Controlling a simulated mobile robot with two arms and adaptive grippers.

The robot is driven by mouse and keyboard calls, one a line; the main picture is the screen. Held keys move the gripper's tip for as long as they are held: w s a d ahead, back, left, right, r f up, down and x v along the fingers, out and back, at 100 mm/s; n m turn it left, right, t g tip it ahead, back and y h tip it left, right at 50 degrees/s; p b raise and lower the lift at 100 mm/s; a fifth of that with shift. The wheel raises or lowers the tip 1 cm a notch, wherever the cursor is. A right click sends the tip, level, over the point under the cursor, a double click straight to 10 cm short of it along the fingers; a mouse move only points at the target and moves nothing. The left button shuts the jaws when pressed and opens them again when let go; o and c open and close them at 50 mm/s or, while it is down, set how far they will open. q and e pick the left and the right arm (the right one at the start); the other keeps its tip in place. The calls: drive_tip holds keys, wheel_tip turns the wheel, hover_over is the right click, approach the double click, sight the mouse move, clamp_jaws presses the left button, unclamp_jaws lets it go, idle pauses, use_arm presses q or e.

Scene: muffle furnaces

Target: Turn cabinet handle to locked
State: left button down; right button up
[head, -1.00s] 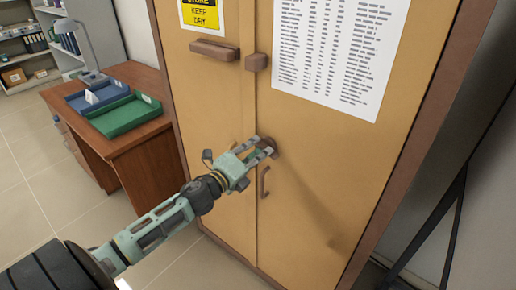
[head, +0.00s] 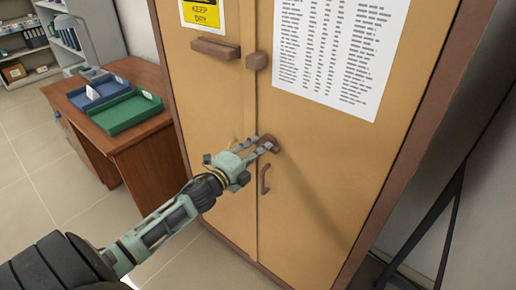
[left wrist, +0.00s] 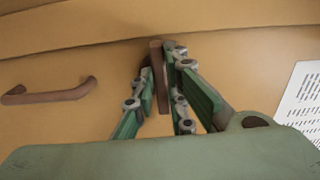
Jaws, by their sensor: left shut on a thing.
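The tan two-door cabinet (head: 215,105) stands in front of me. Its small brown turn handle (head: 273,144) sits on the right door near the seam between the doors. In the left wrist view the handle (left wrist: 158,80) is a narrow brown bar between the green finger pads, roughly crosswise to the curved pull handle. My left gripper (head: 267,146) is shut on the turn handle; its fingers (left wrist: 162,75) lie on both sides of it. The fingers hide part of the handle in the head view. My right gripper is not in view.
A curved brown pull handle (head: 265,179) is just below the turn handle; it also shows in the left wrist view (left wrist: 50,93). Brown blocks (head: 215,48) stick out higher up. A wooden desk (head: 135,145) with blue and green trays stands left. Floor between is clear.

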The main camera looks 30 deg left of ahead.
use_arm(q)
drive_tip(key=c, duration=1.8)
unclamp_jaws()
drive_tip(key=shift+o, duration=0.2)
drive_tip(key=shift+s, duration=0.1)
drive_tip(key=s, duration=1.2)
drive_tip(key=shift+a, duration=0.45)
drive_tip(key=shift+w, duration=0.1)
